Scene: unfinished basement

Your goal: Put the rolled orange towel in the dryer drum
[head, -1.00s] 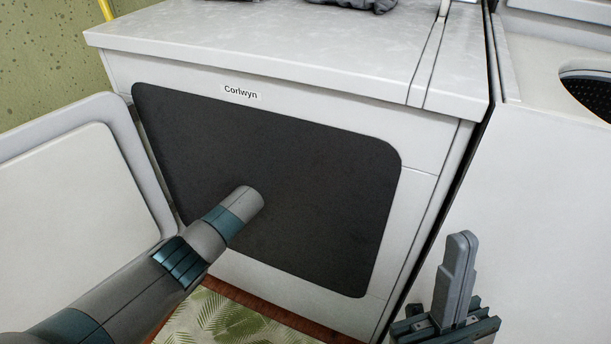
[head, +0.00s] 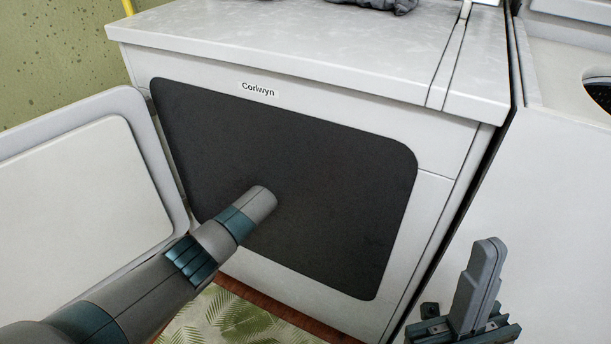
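The dryer (head: 455,150) is white with a "Corlwyn" label, and its dark opening (head: 330,175) faces me. Its white door (head: 80,190) stands open at the left. My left arm reaches from the lower left to the dark opening, and its forward end goes out of sight there, so the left gripper is hidden. The rolled orange towel is not visible; I cannot tell whether it is in the dark drum. My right gripper (head: 489,250) is at the lower right, in front of the machines, fingers pointing up and together, with nothing seen between them.
Grey cloth (head: 385,4) lies on the dryer top at the back. Another white machine (head: 565,190) with a round dark opening stands close on the right. A leaf-patterned mat (head: 235,318) lies on the floor below the dryer.

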